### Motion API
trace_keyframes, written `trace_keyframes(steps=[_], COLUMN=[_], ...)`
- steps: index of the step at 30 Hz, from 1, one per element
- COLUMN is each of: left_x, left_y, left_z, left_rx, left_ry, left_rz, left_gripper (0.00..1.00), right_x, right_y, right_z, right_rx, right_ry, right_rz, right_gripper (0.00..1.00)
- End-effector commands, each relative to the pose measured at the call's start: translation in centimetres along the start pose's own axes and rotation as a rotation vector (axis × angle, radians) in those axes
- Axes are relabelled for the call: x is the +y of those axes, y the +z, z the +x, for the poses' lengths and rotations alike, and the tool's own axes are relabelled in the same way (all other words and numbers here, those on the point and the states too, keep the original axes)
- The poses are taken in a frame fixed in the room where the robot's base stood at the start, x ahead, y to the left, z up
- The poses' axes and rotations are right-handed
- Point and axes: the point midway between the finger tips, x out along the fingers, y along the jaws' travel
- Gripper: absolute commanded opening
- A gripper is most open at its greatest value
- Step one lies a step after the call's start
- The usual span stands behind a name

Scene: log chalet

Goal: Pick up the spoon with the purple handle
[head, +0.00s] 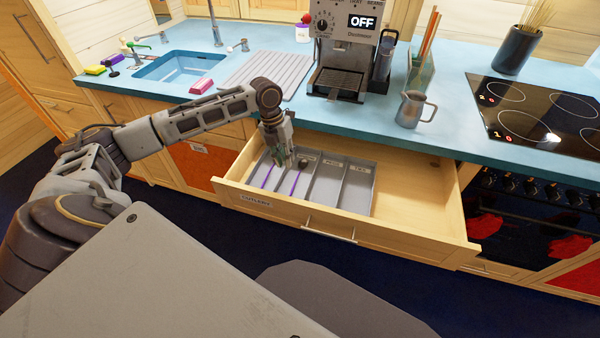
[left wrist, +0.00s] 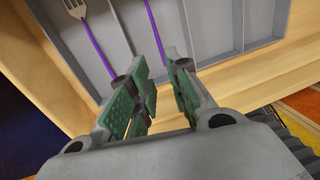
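A spoon with a purple handle (head: 295,184) lies in the second compartment from the left of the grey cutlery tray (head: 327,190); its dark bowl shows at the far end. In the left wrist view its purple handle (left wrist: 155,30) shows, with the bowl out of frame. A fork with a purple handle (left wrist: 97,45) lies in the leftmost compartment; in the head view its handle (head: 267,176) shows and its head is hidden. My left gripper (head: 284,163) points down over the tray between the two handles. Its fingers (left wrist: 158,82) are apart with nothing between them. My right gripper is not in view.
The tray sits in an open wooden drawer (head: 415,205) with bare room at its right. The blue counter edge overhangs behind it. A coffee machine (head: 345,50), a metal jug (head: 410,110), a hob (head: 535,112) and a sink (head: 180,70) are on the counter.

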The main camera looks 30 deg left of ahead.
Motion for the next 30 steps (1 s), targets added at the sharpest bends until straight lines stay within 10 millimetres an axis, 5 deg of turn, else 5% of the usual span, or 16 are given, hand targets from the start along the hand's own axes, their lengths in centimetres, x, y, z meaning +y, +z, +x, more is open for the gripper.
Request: trace_keyframes(steps=[15,30], left_x=[0.0,0.0], left_y=[0.0,0.1], left_z=[6.3,6.8], left_rx=[0.001,0.000], left_ry=[-0.001,-0.001], left_rz=[0.000,0.000], left_gripper=[0.19,0.19], right_x=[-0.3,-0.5], right_y=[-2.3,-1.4], right_z=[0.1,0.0], right_rx=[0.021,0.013], right_ry=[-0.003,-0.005], right_rz=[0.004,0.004], right_gripper=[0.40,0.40])
